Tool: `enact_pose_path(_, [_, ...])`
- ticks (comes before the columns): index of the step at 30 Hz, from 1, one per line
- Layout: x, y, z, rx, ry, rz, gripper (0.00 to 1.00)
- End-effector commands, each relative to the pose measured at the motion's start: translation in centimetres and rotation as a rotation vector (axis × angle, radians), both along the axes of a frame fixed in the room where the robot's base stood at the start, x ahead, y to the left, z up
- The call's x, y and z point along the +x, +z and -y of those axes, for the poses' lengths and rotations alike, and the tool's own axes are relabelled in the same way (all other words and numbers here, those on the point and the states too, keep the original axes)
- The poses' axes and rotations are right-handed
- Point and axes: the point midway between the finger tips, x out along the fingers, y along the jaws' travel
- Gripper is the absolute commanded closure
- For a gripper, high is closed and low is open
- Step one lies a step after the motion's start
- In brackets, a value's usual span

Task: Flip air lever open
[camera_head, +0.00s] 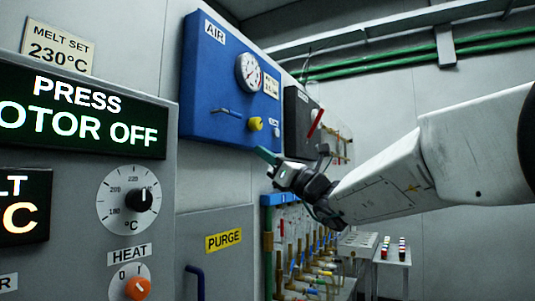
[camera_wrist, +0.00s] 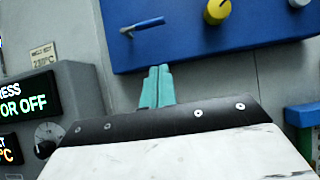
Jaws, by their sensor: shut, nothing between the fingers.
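The blue air panel (camera_head: 222,75) is on the wall, with an "AIR" label and a round gauge. It also shows across the top of the wrist view (camera_wrist: 200,40). A small blue lever (camera_head: 227,112) sits low on the panel, lying roughly sideways; in the wrist view the lever (camera_wrist: 142,26) points a little up to the right. My gripper (camera_head: 265,154) is below and right of the lever in the head view, apart from it. In the wrist view my gripper's teal fingers (camera_wrist: 157,85) are together and empty, below the panel's lower edge.
A yellow knob (camera_head: 255,124) is on the panel right of the lever. A dark box with a red handle (camera_head: 315,123) is beyond it. A grey control cabinet (camera_head: 75,200) stands at left. Several pipes and valves (camera_head: 300,255) are below my gripper.

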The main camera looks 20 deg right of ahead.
Motion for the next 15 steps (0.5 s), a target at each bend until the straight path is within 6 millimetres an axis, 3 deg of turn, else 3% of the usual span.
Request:
enact_pose_path(9, [4.6, 3.8, -3.4, 0.0, 0.002, 0.001, 1.0])
enact_pose_path(15, [4.8, 6.6, -3.6, 0.0, 0.0, 0.002, 1.0])
